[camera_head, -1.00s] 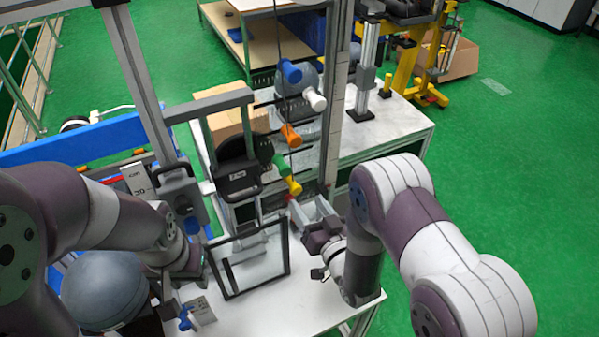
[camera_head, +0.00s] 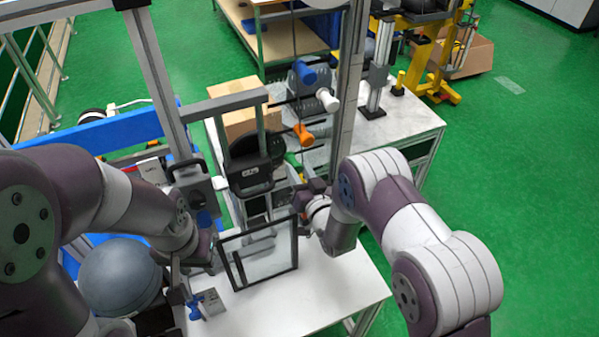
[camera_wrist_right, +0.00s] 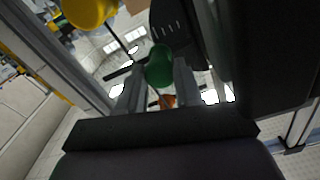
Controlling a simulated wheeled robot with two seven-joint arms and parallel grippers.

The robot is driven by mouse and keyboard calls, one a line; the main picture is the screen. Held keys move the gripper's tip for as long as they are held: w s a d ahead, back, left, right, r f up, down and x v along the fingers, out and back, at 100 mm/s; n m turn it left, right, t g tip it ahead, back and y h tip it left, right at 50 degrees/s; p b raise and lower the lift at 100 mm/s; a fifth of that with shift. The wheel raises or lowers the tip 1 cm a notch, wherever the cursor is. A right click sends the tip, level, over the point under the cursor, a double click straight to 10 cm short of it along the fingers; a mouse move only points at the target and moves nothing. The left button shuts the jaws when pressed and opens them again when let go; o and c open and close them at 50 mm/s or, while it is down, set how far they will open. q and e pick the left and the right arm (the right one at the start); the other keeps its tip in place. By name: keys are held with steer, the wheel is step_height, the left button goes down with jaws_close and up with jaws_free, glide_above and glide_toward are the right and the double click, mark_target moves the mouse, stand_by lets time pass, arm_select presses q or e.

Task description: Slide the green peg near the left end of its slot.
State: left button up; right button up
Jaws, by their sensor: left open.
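The green peg (camera_head: 291,159) sits low on the drop tower and is partly hidden in the head view. In the right wrist view the green peg (camera_wrist_right: 160,67) shows its rounded end, between the two grey fingers and near their tips. My right gripper (camera_head: 301,184) is at the tower's lower part, just below the green peg; its fingers (camera_wrist_right: 158,85) look spread, with no clear contact on the peg. The slot's ends are not clear. My left gripper (camera_head: 178,284) is open and low at the left, over the table, away from the peg.
An orange peg (camera_head: 303,134), a white peg (camera_head: 328,100) and a blue peg (camera_head: 304,72) sit higher on the tower. A yellow peg (camera_wrist_right: 88,12) is close by in the right wrist view. A framed clear panel (camera_head: 262,256) stands on the white table (camera_head: 325,290).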

jaws_close()
steer(key=a, duration=0.1)
steer(key=s+a+b, duration=0.1)
steer(key=a, duration=0.1)
steer(key=shift+s, duration=0.15)
steer(key=o, duration=0.9)
jaws_free()
steer(key=shift+c, duration=0.2)
steer(key=shift+o, duration=0.5)
steer(key=shift+s+a, duration=0.1)
steer(key=shift+a, duration=0.1)
